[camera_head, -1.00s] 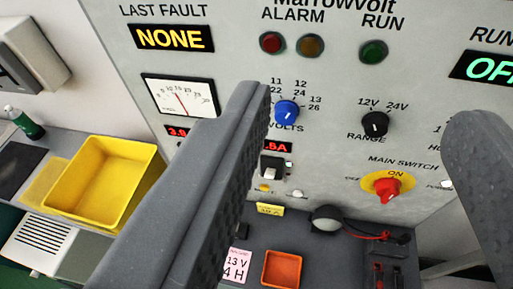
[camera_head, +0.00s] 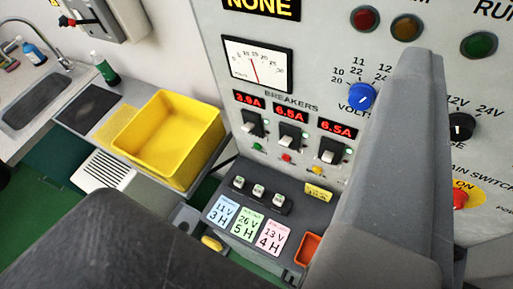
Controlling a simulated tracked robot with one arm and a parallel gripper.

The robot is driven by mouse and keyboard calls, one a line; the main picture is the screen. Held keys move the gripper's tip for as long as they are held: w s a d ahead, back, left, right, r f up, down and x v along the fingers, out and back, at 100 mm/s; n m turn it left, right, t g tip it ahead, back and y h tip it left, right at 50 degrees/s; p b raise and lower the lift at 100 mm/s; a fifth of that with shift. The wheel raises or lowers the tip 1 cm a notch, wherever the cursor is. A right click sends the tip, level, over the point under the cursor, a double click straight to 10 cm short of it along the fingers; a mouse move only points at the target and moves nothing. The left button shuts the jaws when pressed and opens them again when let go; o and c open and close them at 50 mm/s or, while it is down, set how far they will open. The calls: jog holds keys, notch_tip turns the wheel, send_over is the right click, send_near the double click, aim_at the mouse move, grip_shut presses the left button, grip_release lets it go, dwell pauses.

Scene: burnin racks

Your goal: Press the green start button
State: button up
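No button that I can make out as the green start button shows. A round green lamp (camera_head: 479,44) is at the upper right of the grey panel (camera_head: 320,65); it sat under RUN in the earlier view. Small green lights (camera_head: 266,127) sit beside the breakers. My gripper (camera_head: 262,125) is open and empty, its dark fingers wide apart at the lower left and right. The right finger hides part of the panel, including part of the main switch (camera_head: 461,199). I cannot tell its distance from the panel.
A yellow bin (camera_head: 168,112) stands left of the panel. Below the breakers (camera_head: 290,137), a dark ledge holds three coloured cards (camera_head: 246,226) and an orange tray (camera_head: 307,247). A sink (camera_head: 35,103) and bottles are at the far left. Green floor shows below.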

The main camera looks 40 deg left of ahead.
grip_shut()
dwell(1.4)
